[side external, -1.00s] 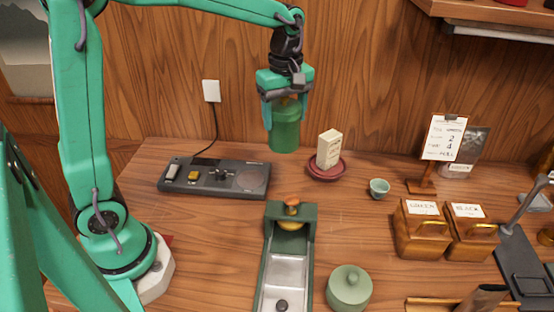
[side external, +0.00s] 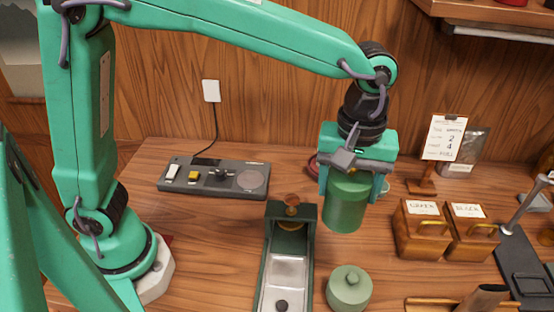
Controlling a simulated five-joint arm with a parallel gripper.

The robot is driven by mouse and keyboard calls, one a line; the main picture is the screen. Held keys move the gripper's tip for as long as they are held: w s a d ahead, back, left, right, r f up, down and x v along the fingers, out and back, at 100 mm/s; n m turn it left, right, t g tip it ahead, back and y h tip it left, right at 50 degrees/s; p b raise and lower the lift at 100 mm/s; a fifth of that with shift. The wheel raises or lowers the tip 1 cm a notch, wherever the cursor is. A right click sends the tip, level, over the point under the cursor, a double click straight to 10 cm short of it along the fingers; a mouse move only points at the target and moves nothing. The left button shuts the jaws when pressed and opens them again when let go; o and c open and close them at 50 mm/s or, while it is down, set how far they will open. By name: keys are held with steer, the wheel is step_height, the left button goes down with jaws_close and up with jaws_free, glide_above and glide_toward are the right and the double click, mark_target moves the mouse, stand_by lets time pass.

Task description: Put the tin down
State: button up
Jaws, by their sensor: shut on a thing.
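A green cylindrical tin (side external: 345,205) hangs upright in my gripper (side external: 355,185), which is shut on it. The tin's upper part is partly hidden by the gripper. It appears to be held above the table (side external: 225,230), between the green trough and the wooden boxes. How high it is above the wood is hard to tell.
A green trough with a metal channel (side external: 287,270) and a round lidded green pot (side external: 349,288) stand in front. A dark control panel (side external: 214,178) lies left. Wooden boxes (side external: 421,230) and a sign (side external: 443,138) stand right. A red saucer (side external: 313,166) is mostly hidden behind my gripper.

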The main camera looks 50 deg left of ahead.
mark_target(346, 229)
steer(key=shift+s+d+m, duration=0.25)
steer(key=shift+s+d, duration=0.15)
steer(key=shift+d, duration=0.2)
steer(key=shift+s+d+m, duration=0.25)
steer(key=shift+s+d, duration=0.1)
steer(key=shift+d, duration=0.25)
steer(key=shift+f, duration=2.5)
steer(key=w+a+f, duration=0.2)
steer(key=w, duration=0.1)
steer(key=w+a+f, duration=0.2)
steer(key=w, duration=0.1)
steer(key=w+a+f, duration=0.2)
steer(key=w+f, duration=0.1)
steer(key=shift+w+a, duration=0.25)
steer(key=shift+w, duration=0.15)
steer(key=shift+f, duration=2)
steer(key=shift+f, duration=0.1)
steer(key=o, duration=1)
